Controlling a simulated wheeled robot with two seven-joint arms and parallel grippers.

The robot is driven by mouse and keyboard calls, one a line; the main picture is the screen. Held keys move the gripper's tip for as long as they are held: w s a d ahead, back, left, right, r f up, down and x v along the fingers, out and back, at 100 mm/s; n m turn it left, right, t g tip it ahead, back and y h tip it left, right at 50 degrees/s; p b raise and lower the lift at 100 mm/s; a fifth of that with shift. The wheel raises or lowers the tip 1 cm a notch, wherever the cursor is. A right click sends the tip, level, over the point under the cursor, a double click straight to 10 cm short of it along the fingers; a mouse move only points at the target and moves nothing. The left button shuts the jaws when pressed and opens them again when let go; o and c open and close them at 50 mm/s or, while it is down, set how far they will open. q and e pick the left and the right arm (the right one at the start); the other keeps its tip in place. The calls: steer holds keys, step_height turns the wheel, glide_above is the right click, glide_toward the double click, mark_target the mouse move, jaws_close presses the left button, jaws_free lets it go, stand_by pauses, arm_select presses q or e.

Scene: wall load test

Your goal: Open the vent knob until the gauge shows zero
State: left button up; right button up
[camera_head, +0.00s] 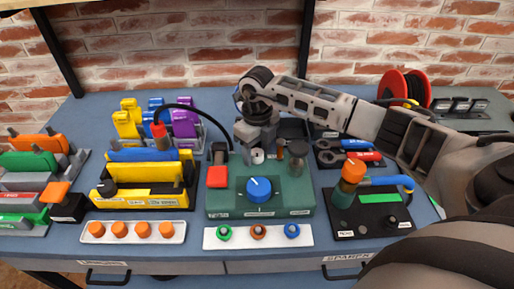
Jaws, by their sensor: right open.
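A blue round knob (259,190) with a white pointer mark sits on top of a green box (295,196) in the middle of the bench. An orange knob (353,171) tops a dark green cylinder on a black plate to the right. I cannot read which of them is labelled the vent. A small pale round face (257,156) shows just under my right gripper; I cannot tell if it is the gauge, and no reading is legible. My right gripper (257,148) points down over the back of the green box, behind the blue knob, open. My left gripper is not in view.
A red block (217,177) and a dark-topped jar (298,154) stand on the green box, either side of the gripper. A white strip with coloured rings (258,235) lies in front. A yellow rack (150,195) stands left, tools and a red reel (405,88) right.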

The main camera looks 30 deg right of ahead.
steer(key=shift+c, duration=0.3)
steer(key=c, duration=0.9)
